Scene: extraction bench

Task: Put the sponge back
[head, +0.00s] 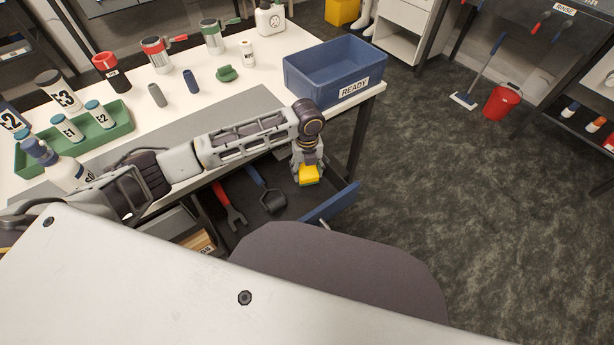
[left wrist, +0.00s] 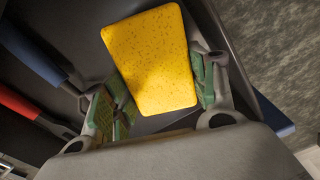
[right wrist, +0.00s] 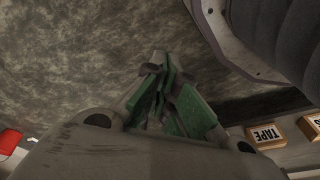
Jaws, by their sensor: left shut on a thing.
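A yellow sponge (head: 309,174) is in my left gripper (head: 308,166), above the right part of an open drawer (head: 278,211) under the bench. In the left wrist view the sponge (left wrist: 151,60) sits between the green finger pads, and the left gripper (left wrist: 160,95) is shut on it. The dark drawer floor lies below it. My right gripper (right wrist: 162,95) shows in the right wrist view with its green pads together, holding nothing, over the speckled floor. It is hidden in the head view.
A blue READY bin (head: 334,75) stands on the bench corner. Bottles and a green tray (head: 84,143) occupy the bench's left.

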